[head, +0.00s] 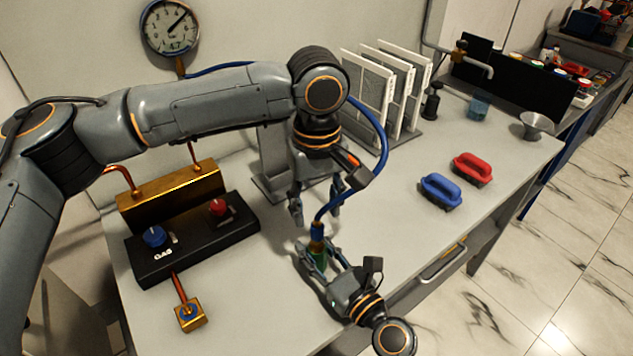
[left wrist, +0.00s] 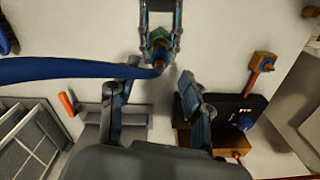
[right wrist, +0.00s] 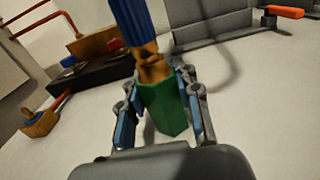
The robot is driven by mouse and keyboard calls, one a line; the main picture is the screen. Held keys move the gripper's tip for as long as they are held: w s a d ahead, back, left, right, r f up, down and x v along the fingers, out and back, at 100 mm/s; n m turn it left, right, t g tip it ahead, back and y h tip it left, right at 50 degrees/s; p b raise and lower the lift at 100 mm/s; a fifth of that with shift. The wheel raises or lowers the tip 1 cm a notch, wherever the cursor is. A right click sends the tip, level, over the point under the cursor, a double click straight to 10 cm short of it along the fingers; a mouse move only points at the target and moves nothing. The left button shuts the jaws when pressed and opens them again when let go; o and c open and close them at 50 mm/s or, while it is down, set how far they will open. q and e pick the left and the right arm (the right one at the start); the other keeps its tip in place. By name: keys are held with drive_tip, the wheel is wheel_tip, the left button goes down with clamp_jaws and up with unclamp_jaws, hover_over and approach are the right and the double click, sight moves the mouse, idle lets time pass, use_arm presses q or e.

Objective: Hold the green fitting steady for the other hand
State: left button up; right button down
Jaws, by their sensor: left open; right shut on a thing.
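The green fitting (right wrist: 163,105) is a green hexagonal piece with a brass part and a blue hose end (right wrist: 131,22) on top. My right gripper (head: 312,258) is shut on it, one finger on each side, over the table. The fitting also shows in the left wrist view (left wrist: 160,37), between the right fingers. The blue hose (head: 384,130) runs from the fitting up behind my left arm. My left gripper (head: 316,212) is open and empty, just above and behind the fitting. Its spread fingers also show in the left wrist view (left wrist: 158,98).
A black gas panel (head: 190,240) with blue and red knobs stands left, with a brass block (head: 190,316) in front. A gauge (head: 169,27) hangs on the wall. Upright panels (head: 385,85) stand behind; blue (head: 440,191) and red (head: 472,168) brushes lie right.

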sight(317, 218)
use_arm(q)
drive_tip(key=shift+f, duration=2.45)
clamp_jaws()
